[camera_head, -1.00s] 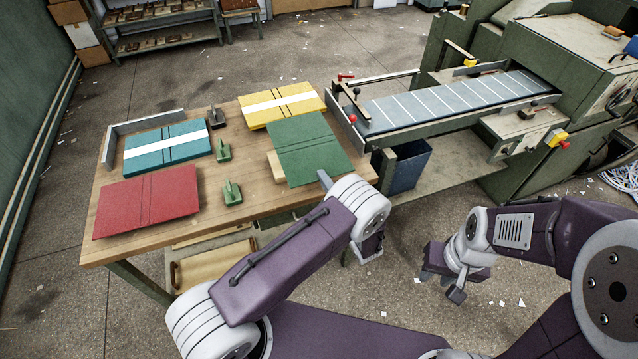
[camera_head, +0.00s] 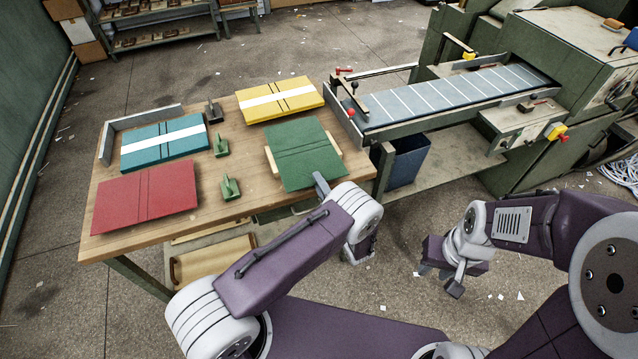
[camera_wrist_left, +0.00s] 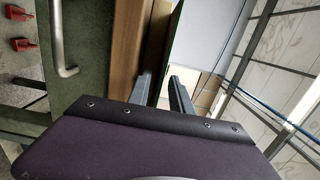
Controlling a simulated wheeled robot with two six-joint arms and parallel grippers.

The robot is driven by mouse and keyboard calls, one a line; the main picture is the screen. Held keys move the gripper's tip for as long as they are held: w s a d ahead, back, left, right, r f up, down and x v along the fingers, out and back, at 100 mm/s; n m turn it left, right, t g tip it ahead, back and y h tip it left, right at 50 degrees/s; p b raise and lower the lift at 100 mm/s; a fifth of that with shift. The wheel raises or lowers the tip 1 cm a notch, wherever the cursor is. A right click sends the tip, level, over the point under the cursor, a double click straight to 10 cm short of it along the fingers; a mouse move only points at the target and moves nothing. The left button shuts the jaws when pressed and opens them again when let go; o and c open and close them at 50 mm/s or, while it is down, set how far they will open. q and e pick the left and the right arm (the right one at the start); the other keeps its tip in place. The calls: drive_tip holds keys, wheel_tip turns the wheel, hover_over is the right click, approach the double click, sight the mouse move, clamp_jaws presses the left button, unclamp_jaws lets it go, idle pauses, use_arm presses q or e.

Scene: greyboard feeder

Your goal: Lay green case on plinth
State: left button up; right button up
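The green case (camera_head: 304,153) lies on the wooden plinth (camera_head: 333,146) at the table's front right. The plinth shows at both sides of it; the rest is covered. My left gripper (camera_head: 320,184) is at the case's front edge, mostly hidden by my arm in the head view. My right gripper (camera_head: 440,281) hangs open and empty, off the table to the right.
Red (camera_head: 146,197), teal (camera_head: 165,142) and yellow (camera_head: 280,99) cases lie on the wooden table (camera_head: 150,242). The feeder conveyor (camera_head: 450,99) is at the right, with a blue bin (camera_head: 407,163) below. A grey corner fence is at far left.

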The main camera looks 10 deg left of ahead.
use_arm(q)
drive_tip(key=shift+r, duration=0.15)
drive_tip(key=v, duration=1.2)
drive_tip(key=s+a+r+n+g+y, duration=0.1)
drive_tip(key=s+a+r+n+g, duration=0.2)
drive_tip(key=a+g, duration=0.35)
drive_tip(key=s+a+n+g, duration=0.2)
drive_tip(key=s+a+g, duration=0.2)
drive_tip(key=a+g, duration=0.25)
drive_tip(key=s+d+r+n+h, duration=0.2)
drive_tip(key=s+r+n+h, duration=0.3)
drive_tip(key=s+h, duration=0.3)
drive_tip(key=h+b, duration=0.1)
drive_tip(key=h, duration=0.3)
drive_tip(key=shift+r+n, duration=0.2)
drive_tip(key=shift+n, duration=0.1)
